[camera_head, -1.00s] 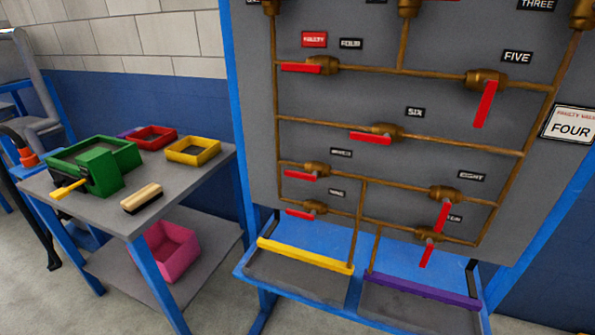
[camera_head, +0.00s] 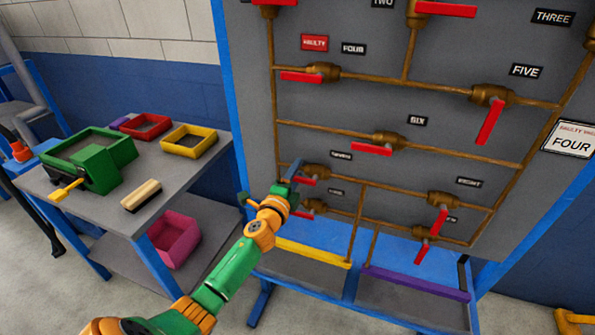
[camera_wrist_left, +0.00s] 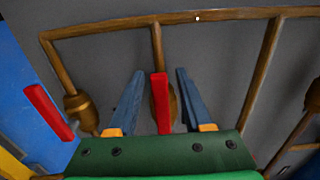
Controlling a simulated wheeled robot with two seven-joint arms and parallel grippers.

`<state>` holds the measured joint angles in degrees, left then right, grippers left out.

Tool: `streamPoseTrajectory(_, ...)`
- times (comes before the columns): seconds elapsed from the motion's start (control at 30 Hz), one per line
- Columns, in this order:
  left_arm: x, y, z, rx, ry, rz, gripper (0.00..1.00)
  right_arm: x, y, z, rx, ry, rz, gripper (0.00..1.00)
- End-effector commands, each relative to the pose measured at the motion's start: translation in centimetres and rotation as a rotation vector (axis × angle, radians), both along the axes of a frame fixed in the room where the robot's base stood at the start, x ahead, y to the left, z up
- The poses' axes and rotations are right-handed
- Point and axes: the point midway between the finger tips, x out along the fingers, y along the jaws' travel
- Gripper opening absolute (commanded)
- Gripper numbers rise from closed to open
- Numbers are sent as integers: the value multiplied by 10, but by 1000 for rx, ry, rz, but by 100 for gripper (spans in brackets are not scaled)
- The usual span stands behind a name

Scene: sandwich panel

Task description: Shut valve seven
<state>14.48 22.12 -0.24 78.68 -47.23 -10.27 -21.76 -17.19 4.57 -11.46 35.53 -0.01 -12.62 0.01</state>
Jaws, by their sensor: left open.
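Valve seven is a brass valve on the lower left pipes of the grey panel, with a red handle (camera_head: 307,182) that lies along its pipe. Its label above is small and hard to read. My left gripper (camera_head: 293,184) is open at this handle. In the left wrist view the red handle (camera_wrist_left: 160,104) stands between the two blue-grey fingers (camera_wrist_left: 156,95), with a visible gap on each side. The brass body behind it is partly hidden by the handle. My right gripper is not in view.
Just below is another valve with a red handle (camera_head: 302,214), which shows left of the fingers in the wrist view (camera_wrist_left: 49,112). Valve eight's handle (camera_head: 438,222) hangs to the right. A yellow-edged tray (camera_head: 305,252) sits below. A workbench (camera_head: 190,165) with bins stands left.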

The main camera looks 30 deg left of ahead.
Motion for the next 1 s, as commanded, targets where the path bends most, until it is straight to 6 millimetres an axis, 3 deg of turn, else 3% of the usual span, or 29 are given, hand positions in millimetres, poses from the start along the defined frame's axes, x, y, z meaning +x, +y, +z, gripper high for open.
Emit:
streamPoseTrajectory(0.13,10,2,-1,-2,1,-1,50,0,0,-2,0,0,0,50)
streamPoseTrajectory(0.4,12,2,-1,-2,1,-1,47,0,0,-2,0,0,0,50)
streamPoseTrajectory(0.57,11,2,-1,-2,1,-1,4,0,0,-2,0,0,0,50)
streamPoseTrajectory(0.6,11,2,-1,-2,1,-1,0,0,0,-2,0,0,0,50)
streamPoseTrajectory(1.0,11,2,-1,-2,1,-1,0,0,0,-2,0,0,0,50)
